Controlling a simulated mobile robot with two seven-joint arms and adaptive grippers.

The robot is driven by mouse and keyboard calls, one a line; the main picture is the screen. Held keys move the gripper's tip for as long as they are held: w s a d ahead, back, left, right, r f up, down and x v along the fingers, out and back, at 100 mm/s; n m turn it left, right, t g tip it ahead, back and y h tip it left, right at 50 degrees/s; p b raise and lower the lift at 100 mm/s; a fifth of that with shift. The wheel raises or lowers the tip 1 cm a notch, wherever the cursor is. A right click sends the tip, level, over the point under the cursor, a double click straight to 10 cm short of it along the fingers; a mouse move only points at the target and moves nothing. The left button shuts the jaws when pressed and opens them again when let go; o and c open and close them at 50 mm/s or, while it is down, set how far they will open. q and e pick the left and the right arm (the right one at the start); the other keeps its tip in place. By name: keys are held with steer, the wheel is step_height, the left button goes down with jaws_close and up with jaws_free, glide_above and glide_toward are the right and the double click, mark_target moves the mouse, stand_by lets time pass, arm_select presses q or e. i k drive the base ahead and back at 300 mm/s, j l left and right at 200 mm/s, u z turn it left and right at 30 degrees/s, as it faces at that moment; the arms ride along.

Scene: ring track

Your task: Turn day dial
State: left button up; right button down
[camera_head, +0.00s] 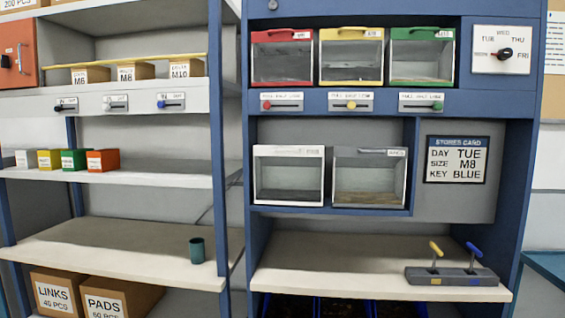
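The day dial (505,54) is a dark knob on a white square plate (486,68) at the upper right of the blue cabinet. The plate reads TUE, WED, THU and FRI around the knob, with a small blurred label at its left. A little red shows at the knob's left side; I cannot tell for sure which label it points to. A dark stores card (458,160) below the dial reads DAY TUE, SIZE M8, KEY BLUE. Neither of my grippers is in view.
Red, yellow and green framed bins (351,57) stand left of the dial. A grey block with yellow and blue levers (451,276) sits on the lower shelf. A dark green cup (196,250) stands on the left shelf. The space before the dial looks clear.

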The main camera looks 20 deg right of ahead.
mark_target(503, 54)
steer(key=z, duration=1.95)
